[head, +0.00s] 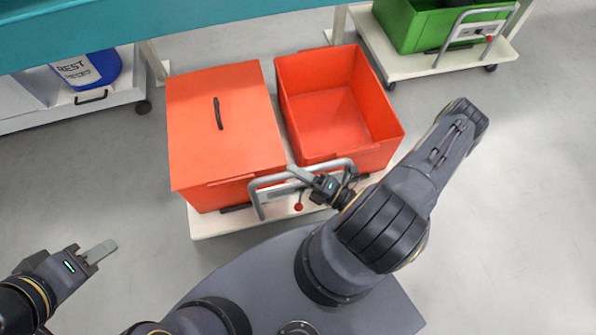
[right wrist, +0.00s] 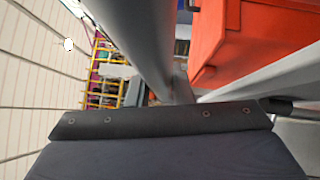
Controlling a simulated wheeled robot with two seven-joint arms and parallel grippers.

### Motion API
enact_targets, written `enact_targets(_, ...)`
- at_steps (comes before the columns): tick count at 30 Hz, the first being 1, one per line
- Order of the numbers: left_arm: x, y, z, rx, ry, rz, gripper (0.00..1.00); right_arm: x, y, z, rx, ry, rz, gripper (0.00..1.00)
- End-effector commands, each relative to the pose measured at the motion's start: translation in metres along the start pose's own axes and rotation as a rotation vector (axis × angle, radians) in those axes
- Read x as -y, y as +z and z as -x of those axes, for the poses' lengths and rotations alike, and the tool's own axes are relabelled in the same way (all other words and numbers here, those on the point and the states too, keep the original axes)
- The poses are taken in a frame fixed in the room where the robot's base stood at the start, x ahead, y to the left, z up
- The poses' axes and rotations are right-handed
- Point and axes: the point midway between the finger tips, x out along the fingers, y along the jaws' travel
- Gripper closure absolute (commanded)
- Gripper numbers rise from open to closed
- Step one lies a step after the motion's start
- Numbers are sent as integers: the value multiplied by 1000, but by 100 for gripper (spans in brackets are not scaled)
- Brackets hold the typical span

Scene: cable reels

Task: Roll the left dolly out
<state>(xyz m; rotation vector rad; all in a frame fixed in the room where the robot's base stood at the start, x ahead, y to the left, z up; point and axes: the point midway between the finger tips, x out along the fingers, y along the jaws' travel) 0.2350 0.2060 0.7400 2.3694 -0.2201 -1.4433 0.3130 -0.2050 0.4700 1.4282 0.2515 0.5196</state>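A cream dolly (head: 210,224) stands out in front of the teal table, carrying a lidded orange box (head: 215,125) and an open, empty orange box (head: 335,110). Its grey handle (head: 262,200) rises at the near edge. My right gripper (head: 303,174) is at the handle's bar, its fingers across it. Grey bars pass close in the right wrist view, but whether the fingers are closed on the handle is unclear. Farther left, another pale dolly (head: 115,100) with a blue container (head: 102,68) stands partly under the table. My left gripper (head: 103,251) is empty, its fingers seemingly together, over bare floor.
The teal table (head: 150,30) runs along the back on pale legs. A third dolly (head: 430,66) with a green crate (head: 400,25) and a handle with a red knob stands at the upper right. Floor is clear at the left and right of the orange boxes.

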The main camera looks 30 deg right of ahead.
Motion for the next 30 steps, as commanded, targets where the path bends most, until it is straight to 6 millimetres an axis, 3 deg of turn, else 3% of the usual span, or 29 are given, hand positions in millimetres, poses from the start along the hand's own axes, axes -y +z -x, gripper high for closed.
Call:
enact_targets(5, 0, 0, 0, 0, 0, 0, 64, 0, -4, 3, -10, -7, -7, 100)
enact_targets(6, 0, 0, 0, 0, 0, 0, 64, 0, -4, 3, -10, -6, -7, 75)
enact_targets(10, 0, 0, 0, 0, 0, 0, 64, 0, -4, 2, -8, -5, -6, 59)
enact_targets(20, 0, 0, 0, 0, 0, 0, 64, 0, -2, 6, -5, -5, -4, 59)
enact_targets(30, -2, -2, 4, 0, 0, 0, 64, 0, -2, 60, -4, -8, -4, 59)
